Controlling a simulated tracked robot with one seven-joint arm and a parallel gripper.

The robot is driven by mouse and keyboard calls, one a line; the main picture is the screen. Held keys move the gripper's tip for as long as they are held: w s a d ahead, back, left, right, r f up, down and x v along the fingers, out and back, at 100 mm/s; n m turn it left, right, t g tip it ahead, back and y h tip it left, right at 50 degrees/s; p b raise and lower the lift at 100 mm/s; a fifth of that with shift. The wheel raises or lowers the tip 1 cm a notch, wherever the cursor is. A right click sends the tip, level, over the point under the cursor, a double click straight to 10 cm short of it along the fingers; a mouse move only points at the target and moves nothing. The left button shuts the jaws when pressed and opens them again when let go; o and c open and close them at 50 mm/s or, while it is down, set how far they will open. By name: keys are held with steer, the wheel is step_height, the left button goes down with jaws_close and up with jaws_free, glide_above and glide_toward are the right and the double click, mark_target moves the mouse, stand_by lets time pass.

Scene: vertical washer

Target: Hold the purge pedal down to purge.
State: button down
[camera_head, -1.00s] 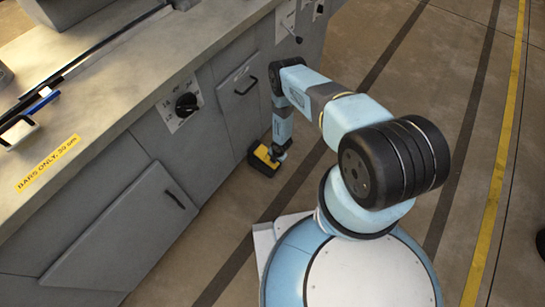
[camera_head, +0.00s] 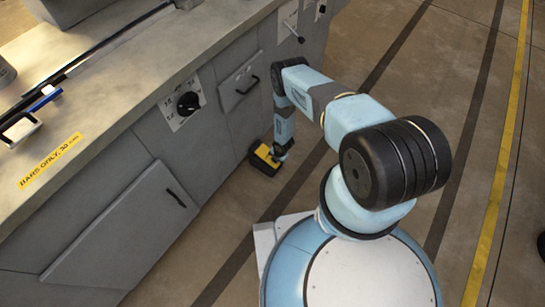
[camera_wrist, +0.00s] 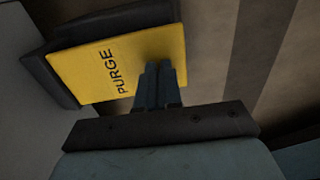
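The purge pedal is a yellow plate marked PURGE in a black housing. In the head view the pedal (camera_head: 262,163) is on the floor at the foot of the grey cabinet. In the wrist view its yellow plate (camera_wrist: 95,70) fills the upper left. My gripper (camera_head: 279,157) points down at the pedal's right part. In the wrist view my gripper (camera_wrist: 160,66) has its two fingers side by side, shut with nothing between them. The fingertips overlap the plate's right part and appear to rest on it. How far the plate is pressed cannot be told.
The grey cabinet (camera_head: 120,235) runs along the left, with a dial knob (camera_head: 188,103) and door handles (camera_head: 248,86). Its worktop carries a yellow label (camera_head: 50,161) and a blue-edged item (camera_head: 40,101). Open floor (camera_head: 455,80) lies to the right.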

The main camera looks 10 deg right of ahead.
steer(key=shift+s+d+f, duration=0.1)
steer(key=shift+d+f, duration=0.1)
steer(key=shift+d, duration=0.1)
stand_by(0.4)
steer(key=shift+r, duration=0.2)
step_height(320, 180, up, 13)
steer(key=s+d, duration=0.2)
steer(key=shift+s+r, duration=0.15)
steer(key=shift+r, duration=0.05)
stand_by(0.5)
